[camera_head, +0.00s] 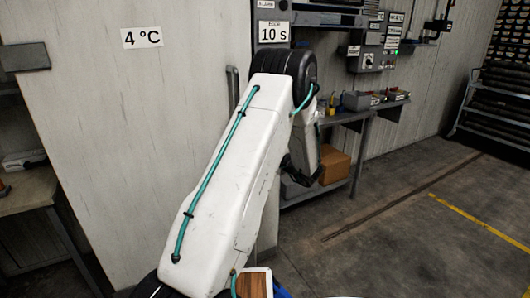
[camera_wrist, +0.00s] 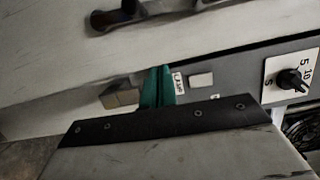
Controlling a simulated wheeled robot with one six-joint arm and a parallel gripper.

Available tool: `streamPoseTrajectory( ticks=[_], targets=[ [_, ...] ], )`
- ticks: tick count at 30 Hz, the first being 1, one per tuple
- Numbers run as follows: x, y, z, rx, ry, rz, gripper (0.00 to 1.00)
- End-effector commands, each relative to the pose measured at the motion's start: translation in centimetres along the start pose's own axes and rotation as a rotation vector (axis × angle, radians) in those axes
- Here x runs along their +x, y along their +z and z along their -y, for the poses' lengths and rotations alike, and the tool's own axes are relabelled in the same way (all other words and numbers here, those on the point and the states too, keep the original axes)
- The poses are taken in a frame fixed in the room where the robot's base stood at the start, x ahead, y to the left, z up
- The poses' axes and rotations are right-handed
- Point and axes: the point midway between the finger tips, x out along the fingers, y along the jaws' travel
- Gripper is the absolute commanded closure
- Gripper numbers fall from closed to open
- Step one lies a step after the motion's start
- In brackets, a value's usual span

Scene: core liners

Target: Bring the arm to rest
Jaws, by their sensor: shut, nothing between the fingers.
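My white arm with a teal hose rises from the bottom of the head view, bends at a dark joint and comes down on the far side. My gripper (camera_wrist: 157,86) shows in the wrist view as teal fingers close together, shut with nothing between them. Behind the fingers is a grey panel (camera_wrist: 230,82) with a small lamp label, a pale button and a black dial (camera_wrist: 292,79) on a white scale. I cannot tell whether the fingers touch the panel. In the head view the fingertips cannot be made out.
A pale wall with a "4 °C" sign (camera_head: 142,38) stands left of my arm. A workbench (camera_head: 350,117) with bins is behind it, with a cardboard box (camera_head: 334,167) on its lower shelf. A rack (camera_head: 497,105) stands far right. The floor (camera_head: 400,240) at right is open.

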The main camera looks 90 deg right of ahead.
Motion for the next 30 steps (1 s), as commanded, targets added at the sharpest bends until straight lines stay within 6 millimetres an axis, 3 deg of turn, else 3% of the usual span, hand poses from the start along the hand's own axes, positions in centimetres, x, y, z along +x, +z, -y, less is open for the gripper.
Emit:
streamPoseTrajectory(
  ticks=[13, 16, 18, 23, 26, 30],
  targets=[
    [0.0, -0.1, -0.1, 0.043, 0.003, -0.001, 1.00],
    [-0.3, 2.0, -1.8, 0.146, 0.070, 0.068, 1.00],
    [-1.0, 4.7, -3.2, 0.227, 0.149, 0.143, 1.00],
    [0.2, 14.1, -2.0, 0.299, 0.351, 0.387, 1.00],
    [1.1, 20.4, -0.8, 0.296, 0.476, 0.538, 1.00],
    [1.4, 30.4, 1.4, 0.227, 0.680, 0.768, 1.00]
  ],
)
